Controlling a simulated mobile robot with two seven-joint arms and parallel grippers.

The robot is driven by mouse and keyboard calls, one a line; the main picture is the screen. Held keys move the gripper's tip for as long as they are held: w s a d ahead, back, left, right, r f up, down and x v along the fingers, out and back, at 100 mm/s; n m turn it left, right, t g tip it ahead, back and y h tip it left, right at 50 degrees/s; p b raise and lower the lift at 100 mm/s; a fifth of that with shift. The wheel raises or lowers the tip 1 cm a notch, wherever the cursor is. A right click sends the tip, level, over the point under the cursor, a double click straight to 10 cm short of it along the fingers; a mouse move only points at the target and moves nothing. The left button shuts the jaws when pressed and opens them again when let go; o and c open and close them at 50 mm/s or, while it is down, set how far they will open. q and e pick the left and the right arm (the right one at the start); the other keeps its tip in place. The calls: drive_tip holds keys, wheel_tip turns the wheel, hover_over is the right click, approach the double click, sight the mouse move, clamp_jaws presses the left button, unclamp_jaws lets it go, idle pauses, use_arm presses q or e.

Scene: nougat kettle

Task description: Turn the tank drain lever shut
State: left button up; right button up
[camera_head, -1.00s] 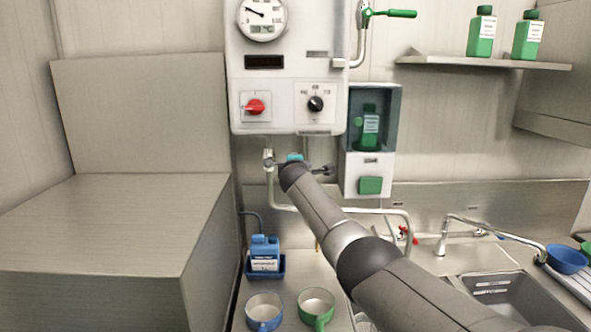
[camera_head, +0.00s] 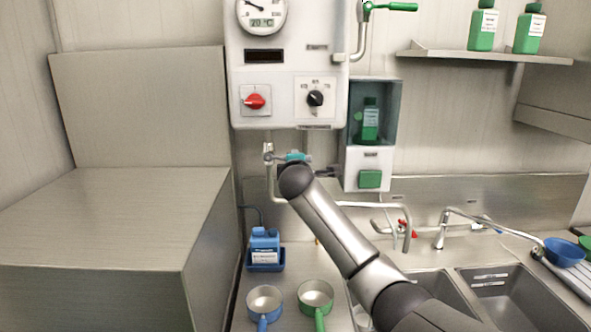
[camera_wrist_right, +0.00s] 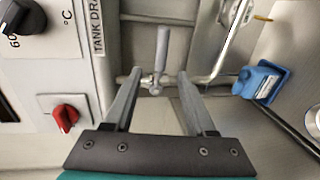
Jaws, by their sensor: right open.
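The tank drain lever (camera_wrist_right: 162,50) is a grey handle on a pipe valve below the panel's "TANK DRA..." label. In the right wrist view it stands crosswise to the pipe (camera_wrist_right: 215,72). My right gripper (camera_wrist_right: 159,74) is open, its two fingers on either side of the lever's line near the pivot. The lever shows between and beyond the fingertips; I see no clear contact. In the head view my right wrist (camera_head: 296,180) and a teal gripper part (camera_head: 297,157) cover most of the valve beside the upright pipe (camera_head: 269,170). My left gripper is not in view.
Above is the control panel (camera_head: 290,60) with a red switch (camera_head: 254,101) and black knob (camera_head: 315,98). A dispenser (camera_head: 369,180) hangs to the right. A blue canister (camera_head: 264,246) and two pots (camera_head: 264,303) (camera_head: 315,297) stand below, left of the sink (camera_head: 505,295).

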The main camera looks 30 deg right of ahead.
drive_tip(key=shift+b+v, duration=0.4)
drive_tip(key=shift+v, duration=2.6)
